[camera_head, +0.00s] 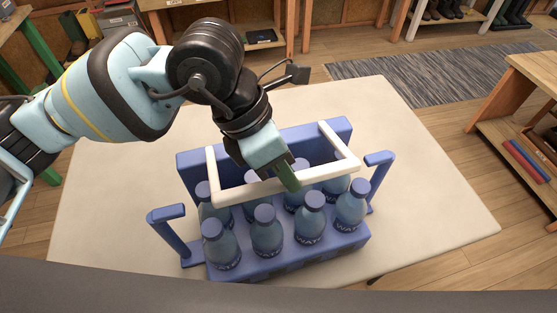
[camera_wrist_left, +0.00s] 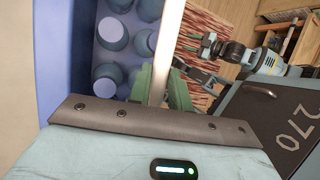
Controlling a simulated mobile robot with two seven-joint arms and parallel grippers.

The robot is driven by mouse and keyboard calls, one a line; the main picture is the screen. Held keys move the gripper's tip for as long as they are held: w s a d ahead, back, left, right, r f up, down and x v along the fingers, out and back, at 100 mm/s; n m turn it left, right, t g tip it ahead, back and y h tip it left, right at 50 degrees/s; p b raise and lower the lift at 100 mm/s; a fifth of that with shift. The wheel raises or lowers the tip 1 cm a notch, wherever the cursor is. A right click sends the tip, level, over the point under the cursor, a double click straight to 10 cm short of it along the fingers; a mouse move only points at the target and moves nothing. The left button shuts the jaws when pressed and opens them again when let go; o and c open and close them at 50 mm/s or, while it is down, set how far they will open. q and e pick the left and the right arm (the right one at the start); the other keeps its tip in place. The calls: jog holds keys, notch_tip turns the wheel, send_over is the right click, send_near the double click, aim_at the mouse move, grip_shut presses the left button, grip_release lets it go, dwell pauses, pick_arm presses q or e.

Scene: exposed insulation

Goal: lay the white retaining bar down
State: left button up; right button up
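The white retaining bar (camera_head: 240,192) is a U-shaped frame on a blue bottle carrier (camera_head: 187,165). Its long front rail passes over the bottles and its two side arms run back toward the carrier's tall back panel. Several blue-capped bottles (camera_head: 267,238) stand in the carrier in two rows. My left gripper (camera_head: 288,177) is at the front rail, right of its middle. In the left wrist view, the bar (camera_wrist_left: 170,35) runs between the green fingers, which appear closed against both its sides. My right gripper (camera_wrist_left: 200,57) shows small in that view; its finger opening is unclear.
The carrier stands on a pale table (camera_head: 420,200), with free surface to its left and right. Two blue upright handles (camera_head: 168,230) stick up at the carrier's sides. Wooden shelves (camera_head: 515,120) stand to the right, and a grey rug (camera_head: 430,75) lies behind the table.

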aim_at(286, 189)
pick_arm(q)
jog(key=shift+s+f, duration=0.15)
jog(key=shift+f, duration=0.15)
jog(key=shift+s+d+f+t+y, duration=0.2)
jog(key=shift+f+t+y, duration=0.1)
jog(key=shift+f+t, duration=0.4)
pick_arm(e)
jog(key=shift+s+f, duration=0.15)
pick_arm(q)
jog(key=shift+s+f+t, duration=0.15)
jog(key=shift+f+t, duration=0.45)
jog(key=shift+f, duration=0.15)
pick_arm(e)
jog(key=shift+s+f, duration=0.15)
jog(key=shift+f, duration=0.05)
pick_arm(q)
jog(key=o, duration=0.9)
pick_arm(e)
jog(key=shift+s, duration=0.1)
pick_arm(q)
jog(key=shift+v, duration=3.95)
pick_arm(e)
jog(key=shift+w+r, duration=0.2)
jog(key=shift+w, duration=0.1)
pick_arm(q)
jog(key=shift+d, duration=0.15)
